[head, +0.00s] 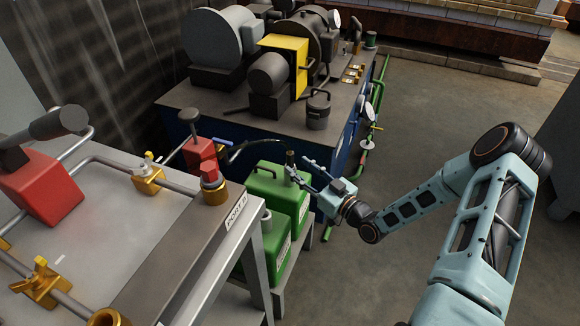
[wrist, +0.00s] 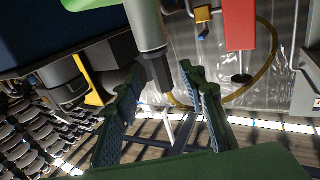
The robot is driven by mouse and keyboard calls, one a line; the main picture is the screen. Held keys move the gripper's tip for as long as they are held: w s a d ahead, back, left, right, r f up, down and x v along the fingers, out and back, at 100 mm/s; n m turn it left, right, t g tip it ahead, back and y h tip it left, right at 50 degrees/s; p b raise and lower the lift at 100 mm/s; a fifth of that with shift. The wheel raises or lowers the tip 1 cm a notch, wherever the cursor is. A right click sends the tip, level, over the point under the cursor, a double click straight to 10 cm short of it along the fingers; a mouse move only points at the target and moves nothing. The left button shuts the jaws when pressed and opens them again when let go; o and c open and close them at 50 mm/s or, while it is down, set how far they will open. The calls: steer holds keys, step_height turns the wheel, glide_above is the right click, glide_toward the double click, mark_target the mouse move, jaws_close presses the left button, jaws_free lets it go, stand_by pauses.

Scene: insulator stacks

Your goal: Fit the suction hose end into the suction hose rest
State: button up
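In the wrist view a dark piece, seemingly the suction hose end (wrist: 160,73), is in line with a pale grey tube (wrist: 144,22). I cannot tell how deep it sits in the tube. A yellowish hose (wrist: 271,62) curves from near the dark piece toward a red unit. In the head view the hose end (head: 290,157) is a small dark upright cylinder by the rear green tank (head: 279,184). My gripper (head: 301,169) is there, fingers apart; in the wrist view its fingers (wrist: 164,80) flank the dark piece with visible gaps. I cannot identify the suction hose rest for certain.
A grey bench (head: 90,235) with pipes and brass valves stands at the left front. A front green tank (head: 281,245) has a short grey tube (head: 266,219) on top. A blue machine base (head: 345,135) stands behind.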

mark_target(293, 162)
steer(key=b+x, duration=0.1)
steer(key=x, duration=0.4)
steer(key=shift+r, duration=0.1)
jaws_close()
